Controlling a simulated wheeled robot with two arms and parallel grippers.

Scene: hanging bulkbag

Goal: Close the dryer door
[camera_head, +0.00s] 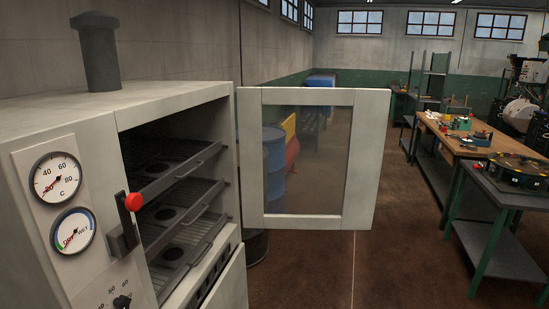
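The dryer (88,134) stands at the left, a pale grey cabinet with a dark chimney on top. Its door (364,155) is a pale frame around a glass window. The door is swung wide open on the right side of the opening, apart from the front. Inside the dryer are dark wire racks (182,195). A lever with a red knob (134,202) sits on the front panel, left of the opening. Neither of my grippers shows in this view.
Two round dials (56,178) and a lower knob are on the dryer front. A blue barrel (274,165) stands behind the door, partly seen through its glass. Workbenches (462,150) with tools stand at the right. The brown floor between the door and benches is clear.

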